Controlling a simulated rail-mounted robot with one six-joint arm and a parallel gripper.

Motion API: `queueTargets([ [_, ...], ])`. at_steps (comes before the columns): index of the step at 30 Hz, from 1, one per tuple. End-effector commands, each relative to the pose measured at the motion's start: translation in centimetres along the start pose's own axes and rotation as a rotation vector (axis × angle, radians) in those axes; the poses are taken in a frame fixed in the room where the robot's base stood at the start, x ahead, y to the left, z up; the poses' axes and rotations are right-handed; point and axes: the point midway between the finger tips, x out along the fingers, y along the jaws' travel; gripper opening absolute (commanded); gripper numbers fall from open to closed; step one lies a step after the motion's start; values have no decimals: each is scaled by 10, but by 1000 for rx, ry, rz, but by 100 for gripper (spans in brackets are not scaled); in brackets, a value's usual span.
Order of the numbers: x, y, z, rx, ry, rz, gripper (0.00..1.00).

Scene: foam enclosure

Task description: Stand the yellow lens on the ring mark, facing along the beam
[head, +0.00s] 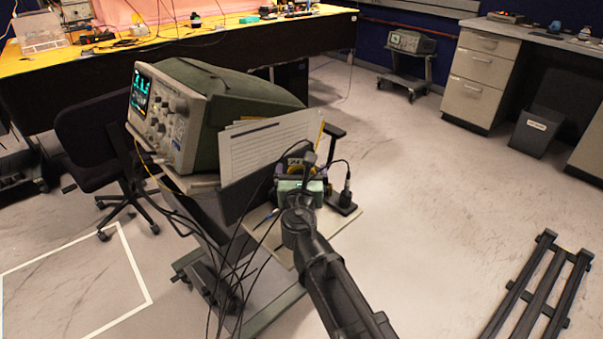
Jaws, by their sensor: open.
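My gripper (300,168) is at the end of my dark arm, over a small pale shelf (343,222) on the front of a cart. Its jaws are open, though the fingers are small and partly hidden by the wrist. A small patch of yellow shows at the gripper; I cannot tell if it is the yellow lens. A small black post on a base (345,198) stands on the shelf to the right of the gripper. I cannot make out the ring mark or the beam.
An oscilloscope (172,118) and upright papers (265,150) stand on the cart left of the gripper. Black cables (232,255) hang beside my arm. A chair (95,150) stands behind. A dark slatted frame (540,290) lies at right; the floor between is clear.

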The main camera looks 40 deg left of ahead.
Motion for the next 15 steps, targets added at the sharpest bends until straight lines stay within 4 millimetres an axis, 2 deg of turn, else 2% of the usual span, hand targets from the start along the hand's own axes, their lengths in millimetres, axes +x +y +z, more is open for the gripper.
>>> queueTargets([
  [4, -23, 0, 2, 0, 0, 3, 96],
  [12, -95, -1, 2, 0, 0, 3, 96],
  [15, -112, -1, 2, 0, 0, 1, 96],
])
